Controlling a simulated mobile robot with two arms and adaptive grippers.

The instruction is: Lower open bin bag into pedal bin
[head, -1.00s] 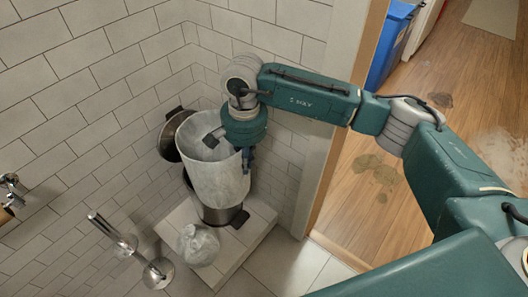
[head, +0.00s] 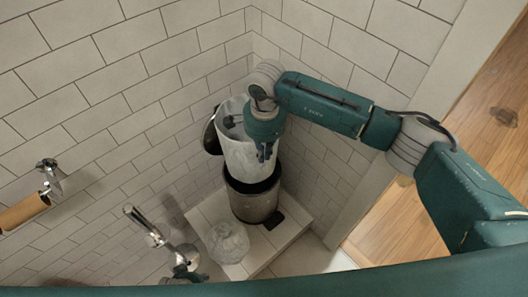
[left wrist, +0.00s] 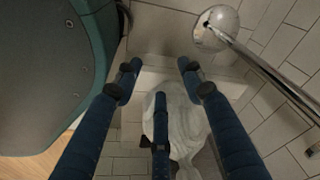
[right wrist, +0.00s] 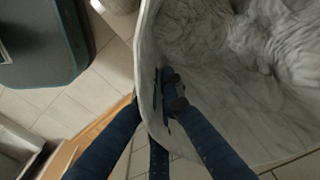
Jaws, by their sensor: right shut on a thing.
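The pale grey bin bag (head: 246,158) hangs with its mouth open and upward. My right gripper (right wrist: 160,88) is shut on the bag's rim, with the bag's wall between its fingers; it shows at the bag's right side in the head view (head: 264,148). The metal pedal bin (head: 252,205) stands directly below. Its dark opening shows around the bag's lower end; I cannot tell how far that end is inside. The bin's dark lid (head: 211,132) is raised behind. My left gripper (left wrist: 158,85) is open, its fingers spread above a whitish bag (left wrist: 188,125).
A filled translucent bag (head: 228,241) sits on the tiled step (head: 262,247), left of the bin. Tiled walls close in behind.

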